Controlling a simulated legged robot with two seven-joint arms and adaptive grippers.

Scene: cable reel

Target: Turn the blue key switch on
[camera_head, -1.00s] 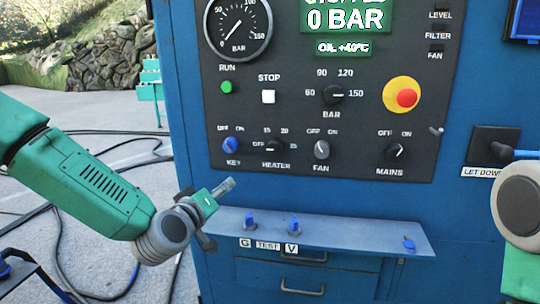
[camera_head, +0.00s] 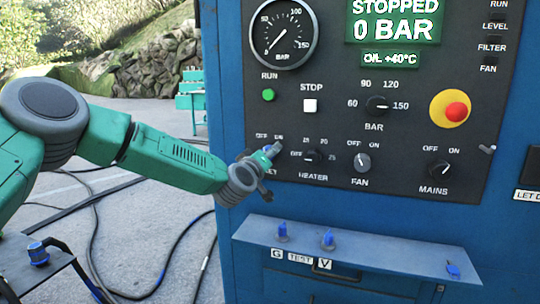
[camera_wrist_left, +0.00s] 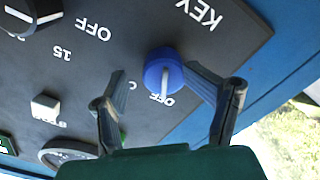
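The blue key switch (camera_wrist_left: 163,72) sits on the dark control panel (camera_head: 420,200); in the left wrist view its white mark points to the OFF label. In the head view my left gripper covers most of the switch, below its OFF and ON labels. My left gripper (camera_head: 268,158) is at the panel's lower left. In the left wrist view its fingers (camera_wrist_left: 155,76) are open, one on each side of the blue knob, with a visible gap at least on the left side. Whether the right finger touches the knob I cannot tell. My right gripper is not in view.
The heater knob (camera_head: 312,157) is just right of the gripper, then the fan knob (camera_head: 362,161) and mains knob (camera_head: 438,169). A blue shelf (camera_head: 390,262) with small blue valves juts out below. The red emergency button (camera_head: 456,111) is farther right.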

